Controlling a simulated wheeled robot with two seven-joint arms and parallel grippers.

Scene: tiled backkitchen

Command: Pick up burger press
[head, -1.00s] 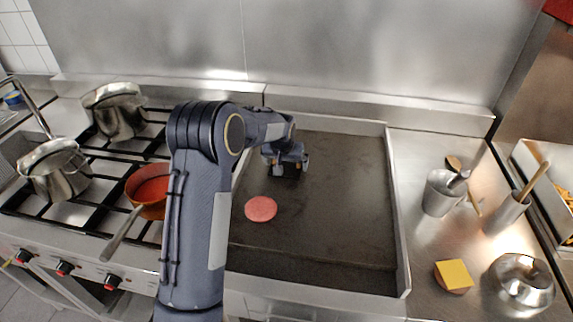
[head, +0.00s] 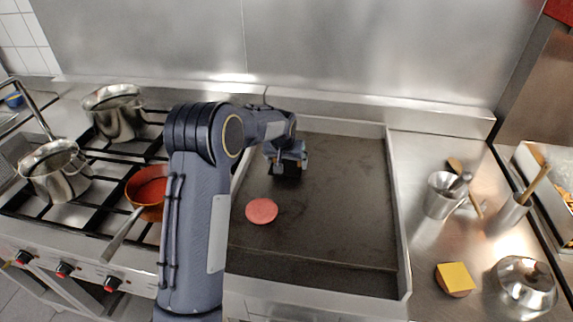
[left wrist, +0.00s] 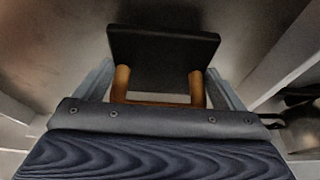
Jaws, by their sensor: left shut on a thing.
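The burger press is a flat black plate with a brown, wood-like handle on two posts. Its black plate (left wrist: 163,45) fills the upper middle of the left wrist view, with the handle between my left gripper's fingers (left wrist: 160,88). In the head view my left gripper (head: 288,160) is over the back left of the griddle, shut on the press handle. The dark press (head: 287,174) shows just under the fingers there. Its underside is hidden, so I cannot tell whether it touches the griddle. My right gripper is not in view.
A pink patty (head: 262,211) lies on the dark griddle (head: 345,200), in front of the press. Raised metal walls edge the griddle. A red-filled pan (head: 150,189) and steel pots stand left on the stove. Utensil cups (head: 439,196) and a cheese-topped patty (head: 455,278) stand right.

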